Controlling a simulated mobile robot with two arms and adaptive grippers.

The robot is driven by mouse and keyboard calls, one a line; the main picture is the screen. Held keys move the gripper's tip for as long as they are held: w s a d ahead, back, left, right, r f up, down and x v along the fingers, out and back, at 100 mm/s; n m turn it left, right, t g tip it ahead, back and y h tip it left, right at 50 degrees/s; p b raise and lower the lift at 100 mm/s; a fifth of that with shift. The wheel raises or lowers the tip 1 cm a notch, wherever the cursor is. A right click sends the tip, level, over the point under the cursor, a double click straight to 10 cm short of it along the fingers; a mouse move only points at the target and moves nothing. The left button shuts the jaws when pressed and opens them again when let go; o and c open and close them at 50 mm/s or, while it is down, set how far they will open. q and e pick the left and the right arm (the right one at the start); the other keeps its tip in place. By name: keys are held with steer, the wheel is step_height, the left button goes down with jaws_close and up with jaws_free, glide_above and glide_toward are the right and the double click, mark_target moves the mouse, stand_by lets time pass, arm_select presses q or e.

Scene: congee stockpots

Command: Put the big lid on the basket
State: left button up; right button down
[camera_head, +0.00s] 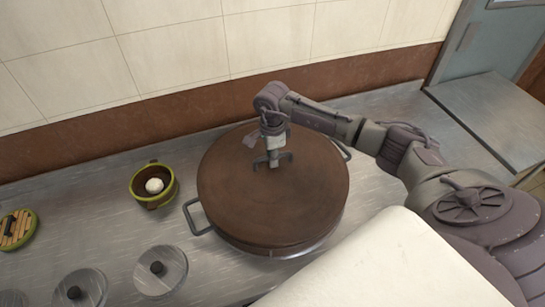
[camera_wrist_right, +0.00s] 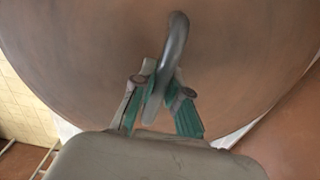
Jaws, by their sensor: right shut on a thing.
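The big lid (camera_head: 262,208) is a wide, round, brown disc with a grey handle at its middle. It covers a round metal vessel with side handles (camera_head: 196,216); a thin metal rim shows below its front right edge. I cannot tell whether the lid rests or hangs slightly above. My right gripper (camera_head: 272,158) is shut on the lid's handle from above. In the right wrist view the fingers (camera_wrist_right: 160,95) close around the curved handle (camera_wrist_right: 176,45), with the lid's brown face (camera_wrist_right: 80,50) behind. What is under the lid is hidden. My left gripper is out of view.
A small green-rimmed pot (camera_head: 140,196) with a white ball (camera_head: 154,185) stands left of the lid. A green-edged wooden lid (camera_head: 17,230) and several round metal lids (camera_head: 160,270) lie further left and in front. A tiled wall (camera_head: 170,55) runs behind the metal counter (camera_head: 90,215).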

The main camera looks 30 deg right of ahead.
steer(key=shift+r, duration=0.1)
stand_by(0.7)
steer(key=shift+f+b, duration=0.6)
steer(key=shift+b, duration=0.1)
steer(key=c, duration=1.5)
jaws_free()
steer(key=shift+o, duration=0.2)
steer(key=shift+r+p, duration=3.2)
steer(key=shift+r, duration=2.3)
steer(key=shift+s, duration=0.1)
